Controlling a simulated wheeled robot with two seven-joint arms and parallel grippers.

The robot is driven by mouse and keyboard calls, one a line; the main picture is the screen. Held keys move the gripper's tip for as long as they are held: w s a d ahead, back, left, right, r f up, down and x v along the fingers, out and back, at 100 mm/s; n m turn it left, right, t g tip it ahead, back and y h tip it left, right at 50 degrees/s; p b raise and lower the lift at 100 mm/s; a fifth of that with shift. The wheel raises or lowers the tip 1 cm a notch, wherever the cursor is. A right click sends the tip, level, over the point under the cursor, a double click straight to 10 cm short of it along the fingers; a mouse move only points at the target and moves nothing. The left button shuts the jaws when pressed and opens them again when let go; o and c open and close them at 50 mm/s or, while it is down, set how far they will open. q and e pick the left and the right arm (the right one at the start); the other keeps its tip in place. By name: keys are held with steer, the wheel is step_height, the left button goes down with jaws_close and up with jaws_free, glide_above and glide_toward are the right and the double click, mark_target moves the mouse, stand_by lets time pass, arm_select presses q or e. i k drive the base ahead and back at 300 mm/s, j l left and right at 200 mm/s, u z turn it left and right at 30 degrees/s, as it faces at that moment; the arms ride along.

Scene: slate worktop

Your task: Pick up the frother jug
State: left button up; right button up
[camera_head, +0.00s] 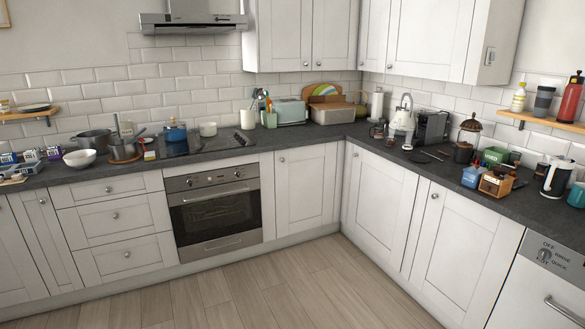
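A pale jug with a black lid and black handle (557,178) stands upright on the right-hand slate worktop, near the right edge of the camera_head view. It looks most like the frother jug, but at this size I cannot be certain. Neither of my grippers is in view, and nothing in view is being held.
A black coffee machine (432,128), a dark lantern-like pot (466,140), a blue container (472,177) and a wooden box-like item (496,182) crowd the right-hand worktop (445,172). A teal cup (577,195) stands beside the jug. A shelf (540,121) hangs above. The floor (250,290) is clear.

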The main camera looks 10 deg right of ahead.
mark_target(379, 127)
steer(key=i+l+z, duration=0.3)
steer(key=i, duration=0.6)
steer(key=i+z, duration=0.35)
steer(key=i, duration=2.1)
steer(key=i+j+z, duration=0.1)
steer(key=i, duration=1.45)
